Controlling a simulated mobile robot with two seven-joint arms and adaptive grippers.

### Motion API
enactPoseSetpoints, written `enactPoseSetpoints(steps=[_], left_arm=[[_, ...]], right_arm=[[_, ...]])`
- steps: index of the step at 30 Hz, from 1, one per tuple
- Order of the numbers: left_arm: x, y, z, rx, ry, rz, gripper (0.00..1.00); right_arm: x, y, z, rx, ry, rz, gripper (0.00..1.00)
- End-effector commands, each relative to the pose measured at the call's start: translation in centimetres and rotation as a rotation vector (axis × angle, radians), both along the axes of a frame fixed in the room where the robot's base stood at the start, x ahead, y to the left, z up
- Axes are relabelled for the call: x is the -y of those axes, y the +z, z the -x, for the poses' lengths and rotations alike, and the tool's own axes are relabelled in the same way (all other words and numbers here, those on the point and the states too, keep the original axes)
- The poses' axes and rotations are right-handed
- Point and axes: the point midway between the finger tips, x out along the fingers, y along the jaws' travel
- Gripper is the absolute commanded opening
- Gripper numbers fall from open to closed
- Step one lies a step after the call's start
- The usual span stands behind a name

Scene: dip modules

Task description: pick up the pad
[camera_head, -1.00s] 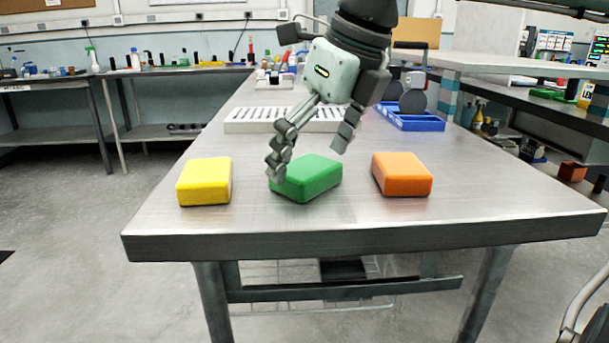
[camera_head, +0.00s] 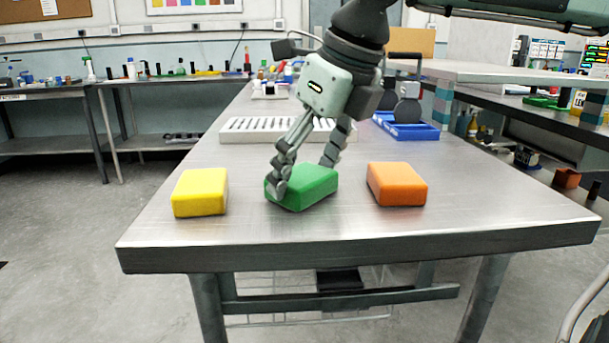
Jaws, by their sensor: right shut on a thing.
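Three pads lie in a row near the front of the metal table (camera_head: 330,222). A yellow pad (camera_head: 200,193) is at the left, a green pad (camera_head: 306,189) in the middle and an orange pad (camera_head: 397,184) at the right. My right gripper (camera_head: 305,178) reaches down from above and is shut on the green pad, one finger at its front left side and the other behind it. The back finger's tip is hidden behind the pad. The green pad appears to rest on the table. My left gripper is not in view.
A white slotted rack (camera_head: 255,130) lies behind the pads, and a blue tray (camera_head: 405,128) stands at the back right. A raised grey shelf (camera_head: 500,75) is at the right. The tabletop around the pads is clear.

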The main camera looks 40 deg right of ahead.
Motion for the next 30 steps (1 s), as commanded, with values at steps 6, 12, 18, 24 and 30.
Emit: enactPoseSetpoints(steps=[6, 12, 18, 24, 30], left_arm=[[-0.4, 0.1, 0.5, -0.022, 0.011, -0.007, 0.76], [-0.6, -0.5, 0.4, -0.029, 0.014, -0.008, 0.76], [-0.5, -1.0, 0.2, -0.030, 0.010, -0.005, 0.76], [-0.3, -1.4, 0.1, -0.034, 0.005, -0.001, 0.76], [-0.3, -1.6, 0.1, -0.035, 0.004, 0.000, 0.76]], right_arm=[[0.0, 2.5, -0.1, 0.003, -0.001, 0.001, 0.57], [-2.5, 5.3, -0.9, -0.003, 0.002, 0.009, 0.57], [-6.8, 8.0, -2.4, -0.001, 0.002, 0.006, 0.57], [-9.8, 9.9, -3.4, -0.001, 0.001, 0.002, 0.57], [-11.0, 10.7, -3.8, 0.000, 0.001, -0.001, 0.57]])
